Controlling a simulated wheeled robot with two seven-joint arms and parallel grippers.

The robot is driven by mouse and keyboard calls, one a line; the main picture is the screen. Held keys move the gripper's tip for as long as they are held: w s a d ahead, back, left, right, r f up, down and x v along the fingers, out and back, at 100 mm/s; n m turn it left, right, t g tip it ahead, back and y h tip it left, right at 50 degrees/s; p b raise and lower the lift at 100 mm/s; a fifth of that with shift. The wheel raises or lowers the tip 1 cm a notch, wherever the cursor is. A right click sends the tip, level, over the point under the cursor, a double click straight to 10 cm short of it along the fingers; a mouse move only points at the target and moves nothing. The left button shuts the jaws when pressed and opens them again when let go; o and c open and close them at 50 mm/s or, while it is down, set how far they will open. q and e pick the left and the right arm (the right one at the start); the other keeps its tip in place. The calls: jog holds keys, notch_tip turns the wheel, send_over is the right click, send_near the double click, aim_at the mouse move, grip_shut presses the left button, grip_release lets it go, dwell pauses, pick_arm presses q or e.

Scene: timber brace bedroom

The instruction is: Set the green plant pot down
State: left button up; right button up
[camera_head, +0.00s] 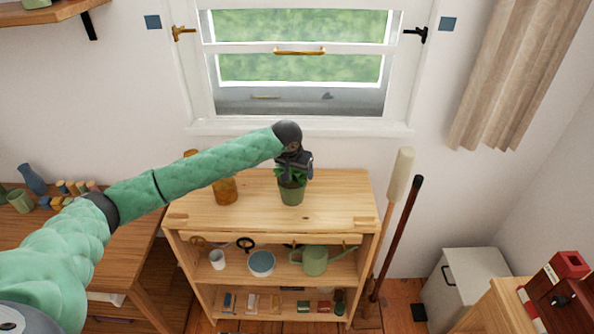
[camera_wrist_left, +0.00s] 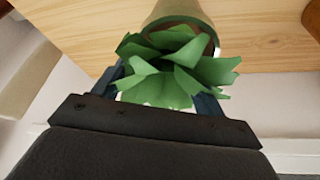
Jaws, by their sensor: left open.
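The green plant pot (camera_head: 292,194) stands upright on the top of the wooden shelf unit (camera_head: 340,210), with a leafy plant (camera_head: 284,175) in it. In the left wrist view the leaves (camera_wrist_left: 172,70) cover much of the pot (camera_wrist_left: 178,14), whose rim shows behind them. My left gripper (camera_head: 294,168) is right above and behind the pot, pointing down at it. Its jaws are open, with one finger to each side of the plant; the leaves partly hide the fingers. I cannot tell whether a finger touches the pot. My right gripper is not in view.
An amber jar (camera_head: 225,192) stands left of the pot, under my left arm. The right part of the shelf top is clear. Lower shelves hold a cup, a bowl (camera_head: 261,263) and a green watering can (camera_head: 315,260). A window (camera_head: 298,60) is behind; long-handled tools (camera_head: 400,190) lean at the right.

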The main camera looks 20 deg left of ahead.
aim_at(292, 188)
pick_arm(q)
jog(key=shift+r, duration=0.2)
jog(key=shift+b+v, duration=0.6)
jog(key=shift+v, duration=0.65)
jog(key=b+v, duration=0.2)
jog(key=v, duration=0.7)
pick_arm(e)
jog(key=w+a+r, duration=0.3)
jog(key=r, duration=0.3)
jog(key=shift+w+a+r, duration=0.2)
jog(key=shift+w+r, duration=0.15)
pick_arm(q)
jog(key=shift+s, duration=0.1)
